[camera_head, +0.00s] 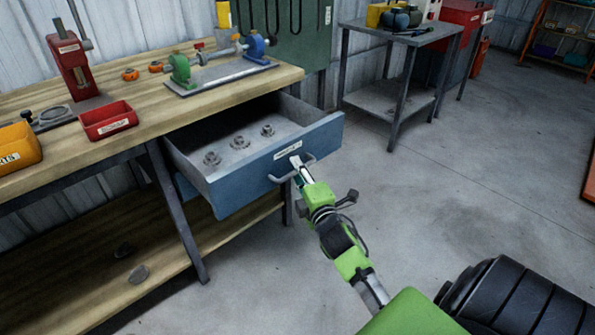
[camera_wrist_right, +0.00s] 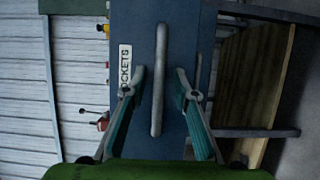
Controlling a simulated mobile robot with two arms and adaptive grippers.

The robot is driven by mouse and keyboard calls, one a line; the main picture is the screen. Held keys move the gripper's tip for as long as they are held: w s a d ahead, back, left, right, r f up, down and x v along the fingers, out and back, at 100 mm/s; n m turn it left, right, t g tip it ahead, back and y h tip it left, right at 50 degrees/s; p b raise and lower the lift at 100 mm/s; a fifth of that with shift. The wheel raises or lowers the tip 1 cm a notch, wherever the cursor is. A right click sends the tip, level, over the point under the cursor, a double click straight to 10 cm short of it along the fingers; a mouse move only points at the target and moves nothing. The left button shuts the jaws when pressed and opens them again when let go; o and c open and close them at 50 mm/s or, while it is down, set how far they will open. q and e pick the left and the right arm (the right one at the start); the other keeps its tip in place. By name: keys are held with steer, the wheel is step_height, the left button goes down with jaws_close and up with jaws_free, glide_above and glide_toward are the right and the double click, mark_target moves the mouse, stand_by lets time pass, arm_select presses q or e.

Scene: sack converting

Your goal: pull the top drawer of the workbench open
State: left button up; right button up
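The blue-grey top drawer (camera_head: 245,180) of the workbench (camera_head: 140,92) stands pulled well out, its inside showing. Three small metal parts (camera_head: 240,142) lie in it. Its front has a bar handle (camera_wrist_right: 160,80) and a white label, part of whose lettering shows in the wrist view. My right gripper (camera_head: 299,165) is at the handle. In the wrist view its two teal fingers (camera_wrist_right: 161,85) stand on either side of the bar, with a gap on both sides, so it is open around the handle and not clamped. My left gripper is not in view.
On the benchtop are a red bin (camera_head: 108,121), a yellow bin (camera_head: 17,147), a red press (camera_head: 72,60) and a pipe fixture (camera_head: 222,75). A metal side table (camera_head: 400,35) stands at the back. The concrete floor (camera_head: 470,160) at right is clear.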

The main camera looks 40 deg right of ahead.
steer(key=v, duration=1.2)
stand_by(0.5)
